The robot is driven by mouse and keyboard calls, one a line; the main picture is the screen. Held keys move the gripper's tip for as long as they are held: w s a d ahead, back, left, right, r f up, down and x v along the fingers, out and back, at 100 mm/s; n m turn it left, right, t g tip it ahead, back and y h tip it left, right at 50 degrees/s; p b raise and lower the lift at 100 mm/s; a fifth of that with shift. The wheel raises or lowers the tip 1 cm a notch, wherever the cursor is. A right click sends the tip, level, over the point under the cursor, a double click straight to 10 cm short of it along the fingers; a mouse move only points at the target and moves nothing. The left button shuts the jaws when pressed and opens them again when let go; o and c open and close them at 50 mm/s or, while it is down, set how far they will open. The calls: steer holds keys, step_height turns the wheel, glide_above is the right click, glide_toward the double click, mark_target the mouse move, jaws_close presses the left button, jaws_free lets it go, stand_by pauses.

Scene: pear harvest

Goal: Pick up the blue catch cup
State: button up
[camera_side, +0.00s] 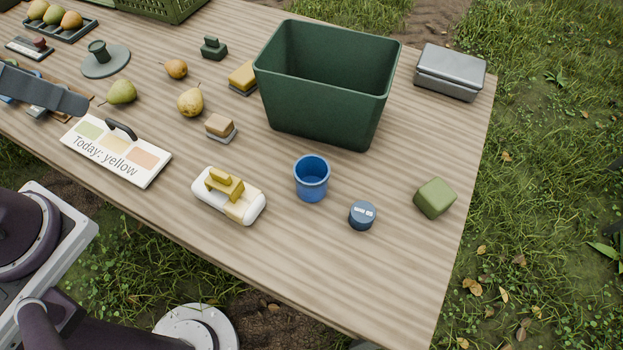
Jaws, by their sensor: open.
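The blue catch cup (311,180) stands upright on the wooden table, with its open mouth facing up. It is in front of the large dark green bin (325,95), with a small gap between them. The cup looks empty. My gripper is not recognisable in this view. A dark grey rounded bar (45,92) enters from the left edge, far from the cup, and I cannot tell what it is.
A white and yellow device (228,195) lies left of the cup. A small dark blue round container (362,215) is at its lower right, with a green block (435,198) farther right. Pears (191,102) and a sign (116,152) are leftward. The front right tabletop is clear.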

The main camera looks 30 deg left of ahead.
mark_target(326, 187)
steer(key=w+d+f+n+g+h, duration=0.4)
steer(key=w+d+f+h, duration=0.15)
steer(key=w+d, duration=0.25)
steer(key=w+d+f+n+g+h, duration=0.35)
steer(key=w+d+f, duration=0.25)
steer(key=w+d, duration=0.2)
steer(key=w+d+f+n+h, duration=0.1)
steer(key=w+f+n, duration=0.1)
steer(key=f, duration=0.4)
steer(key=w+d+f+n+t+h, duration=0.1)
steer(key=f+n+h, duration=0.1)
steer(key=f+n, duration=0.3)
steer(key=w+d+f+n+t+h, duration=0.1)
steer(key=w+f+n, duration=0.1)
steer(key=f, duration=0.7)
steer(key=shift+w+d+n, duration=0.2)
steer(key=shift+w+n, duration=0.1)
steer(key=shift+n, duration=0.35)
steer(key=shift+h, duration=0.3)
steer(key=x, duration=0.7)
steer(key=shift+s+d+f, duration=0.15)
steer(key=shift+c, duration=0.5)
steer(key=c, duration=1.3)
